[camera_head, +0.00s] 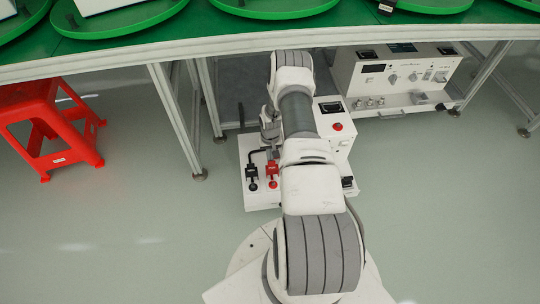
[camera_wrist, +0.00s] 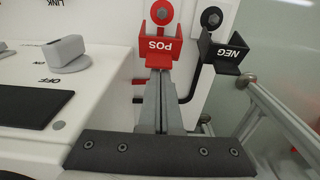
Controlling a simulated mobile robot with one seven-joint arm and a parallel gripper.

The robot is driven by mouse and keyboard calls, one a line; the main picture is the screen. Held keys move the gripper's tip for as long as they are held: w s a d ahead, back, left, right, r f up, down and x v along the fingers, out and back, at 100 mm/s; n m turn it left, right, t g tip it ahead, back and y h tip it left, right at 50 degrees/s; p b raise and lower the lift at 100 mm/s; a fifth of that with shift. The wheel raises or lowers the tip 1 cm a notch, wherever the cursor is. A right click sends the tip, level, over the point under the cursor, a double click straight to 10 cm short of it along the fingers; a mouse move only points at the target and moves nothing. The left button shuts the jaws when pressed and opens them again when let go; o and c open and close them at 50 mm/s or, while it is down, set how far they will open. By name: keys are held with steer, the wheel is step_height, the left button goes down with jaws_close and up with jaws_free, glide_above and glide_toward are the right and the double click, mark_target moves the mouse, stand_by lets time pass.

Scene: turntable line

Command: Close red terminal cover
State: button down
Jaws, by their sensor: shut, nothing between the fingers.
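The red terminal cover (camera_wrist: 162,42), marked POS, is a small U-shaped red bracket near the top middle of the wrist view. It stands open, just below a red round terminal (camera_wrist: 163,13) whose metal bolt is exposed. My gripper (camera_wrist: 159,72) is shut and empty, its fingertips right at the lower edge of the cover. I cannot tell whether they touch it. In the head view the red terminal parts (camera_head: 272,170) show on the white unit, left of my arm, which hides part of it.
The black NEG cover (camera_wrist: 221,56) and its dark cable are close on the right. A metal rail (camera_wrist: 283,118) runs at far right. A grey switch knob (camera_wrist: 65,50) protrudes at left. The green-topped table (camera_head: 170,54) is overhead, with a red stool (camera_head: 48,125) to the left.

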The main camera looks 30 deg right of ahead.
steer(key=shift+s, duration=0.1)
stand_by(0.3)
steer(key=shift+s+a+t+h+p, duration=0.1)
steer(key=shift+t+h+p, duration=0.25)
steer(key=shift+t, duration=0.15)
steer(key=shift+s+a+r+t+h+p, duration=0.2)
steer(key=shift+s+t+h+p, duration=0.15)
steer(key=shift+t+p, duration=0.25)
